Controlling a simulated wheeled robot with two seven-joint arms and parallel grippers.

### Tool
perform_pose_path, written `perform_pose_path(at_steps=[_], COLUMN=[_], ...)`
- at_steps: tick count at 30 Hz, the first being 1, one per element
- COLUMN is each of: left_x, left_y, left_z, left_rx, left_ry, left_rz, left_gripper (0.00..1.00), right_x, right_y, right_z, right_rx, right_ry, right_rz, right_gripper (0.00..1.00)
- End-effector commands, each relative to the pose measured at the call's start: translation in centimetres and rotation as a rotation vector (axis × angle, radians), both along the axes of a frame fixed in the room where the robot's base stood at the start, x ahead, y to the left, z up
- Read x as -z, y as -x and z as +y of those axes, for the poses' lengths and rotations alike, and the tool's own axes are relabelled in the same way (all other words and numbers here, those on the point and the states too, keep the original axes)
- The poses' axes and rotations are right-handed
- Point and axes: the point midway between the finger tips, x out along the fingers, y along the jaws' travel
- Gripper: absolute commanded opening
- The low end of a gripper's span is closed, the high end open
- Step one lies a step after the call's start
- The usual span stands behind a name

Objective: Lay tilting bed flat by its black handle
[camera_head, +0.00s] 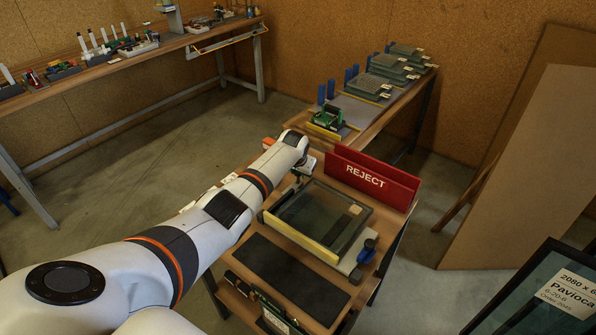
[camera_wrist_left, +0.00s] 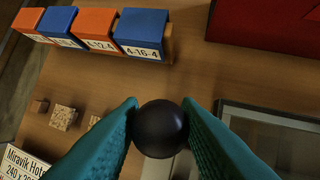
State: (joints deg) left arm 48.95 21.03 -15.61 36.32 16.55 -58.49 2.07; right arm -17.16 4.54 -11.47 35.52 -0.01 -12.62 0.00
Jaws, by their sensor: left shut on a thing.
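The tilting bed (camera_head: 346,262) stands on the near bench, with a dark glass frame (camera_head: 318,215) on it and a yellow rail along its near left side. I cannot tell its exact tilt. My left arm reaches to the bed's far left corner, where the left gripper (camera_head: 298,176) is small and partly hidden by the wrist. In the left wrist view the teal fingers are shut on the round black handle knob (camera_wrist_left: 160,129), one on each side. The frame's corner (camera_wrist_left: 270,125) shows at right there. My right gripper is not in view.
A red REJECT board (camera_head: 372,178) stands just behind the bed. A black mat (camera_head: 290,278) lies in front. Blue and orange boxes (camera_wrist_left: 140,30) stand near the knob, with small blocks (camera_wrist_left: 64,117) and a label card (camera_wrist_left: 22,163). A framed pane (camera_head: 545,295) stands lower right.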

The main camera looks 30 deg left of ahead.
Motion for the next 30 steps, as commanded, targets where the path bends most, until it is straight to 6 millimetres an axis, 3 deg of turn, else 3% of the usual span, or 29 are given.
perform_pose_path(at_steps=[5,6,9,20,30], left_x=[0.1,0.1,0.1,-0.3,-3.9], left_y=[0.0,0.0,0.0,0.2,1.7], left_z=[-0.1,-0.1,-0.1,-0.1,-0.9], left_rx=[0.001,0.001,0.001,0.0,0.002], left_ry=[0.001,0.001,0.002,0.001,0.0], left_rz=[-0.002,-0.002,-0.001,0.0,-0.002], left_gripper=[0.0,0.37,0.5,0.5,0.5], right_x=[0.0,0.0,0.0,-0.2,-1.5], right_y=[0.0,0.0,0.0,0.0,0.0], right_z=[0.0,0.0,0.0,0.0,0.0], right_rx=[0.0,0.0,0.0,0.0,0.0], right_ry=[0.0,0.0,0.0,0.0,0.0], right_rz=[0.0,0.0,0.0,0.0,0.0], right_gripper=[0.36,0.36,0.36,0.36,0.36])
